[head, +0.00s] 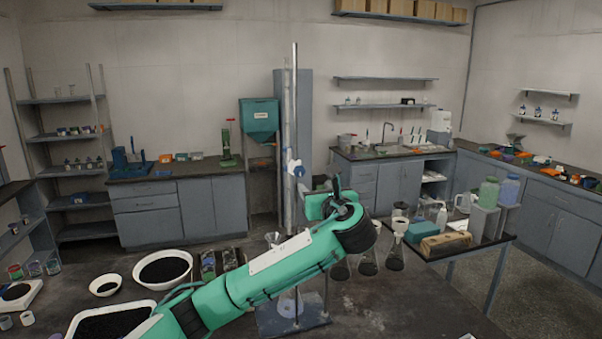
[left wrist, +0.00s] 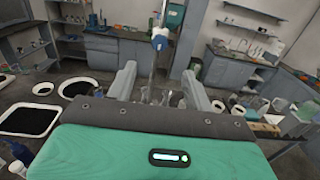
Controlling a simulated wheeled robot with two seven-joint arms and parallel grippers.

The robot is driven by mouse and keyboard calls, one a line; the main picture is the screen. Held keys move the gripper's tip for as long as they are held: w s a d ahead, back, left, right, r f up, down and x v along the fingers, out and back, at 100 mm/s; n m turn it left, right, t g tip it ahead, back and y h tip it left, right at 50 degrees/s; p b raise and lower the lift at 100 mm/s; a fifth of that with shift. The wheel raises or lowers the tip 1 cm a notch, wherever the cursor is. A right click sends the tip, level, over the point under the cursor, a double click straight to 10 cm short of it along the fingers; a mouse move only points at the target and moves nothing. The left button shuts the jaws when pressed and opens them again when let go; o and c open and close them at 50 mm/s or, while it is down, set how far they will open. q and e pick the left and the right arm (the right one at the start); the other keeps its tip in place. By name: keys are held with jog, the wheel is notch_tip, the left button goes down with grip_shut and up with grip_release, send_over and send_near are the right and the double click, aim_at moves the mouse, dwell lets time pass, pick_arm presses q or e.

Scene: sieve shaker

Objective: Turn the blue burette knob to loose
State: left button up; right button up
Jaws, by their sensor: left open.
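The blue burette knob (head: 296,168) sits low on the tall, upright glass burette (head: 289,115) in the head view. In the left wrist view the blue knob (left wrist: 160,42) shows near the top middle, beyond my fingertips. My left gripper (head: 322,190) is just right of the knob and a little lower in the head view. In the left wrist view the left gripper (left wrist: 160,82) is open, its two pale fingers apart with nothing held between them. The knob's exact setting is too small to tell. My right gripper is not in view.
The stand base (head: 305,322) rests on the dark bench, partly behind my left arm. Flasks (head: 368,262) stand right of the burette. Black-filled bowls (head: 162,268) and a white tray (head: 108,318) stand left. A side table (head: 455,252) with bottles is at right.

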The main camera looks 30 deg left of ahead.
aim_at(300, 171)
pick_arm(q)
jog(key=p+x, duration=0.6)
jog(key=x, duration=0.6)
jog(key=shift+w+a, duration=0.25)
jog(key=shift+w, duration=0.1)
jog(key=shift+w+a, duration=0.25)
jog(key=shift+a, duration=0.1)
jog(key=c, duration=0.9)
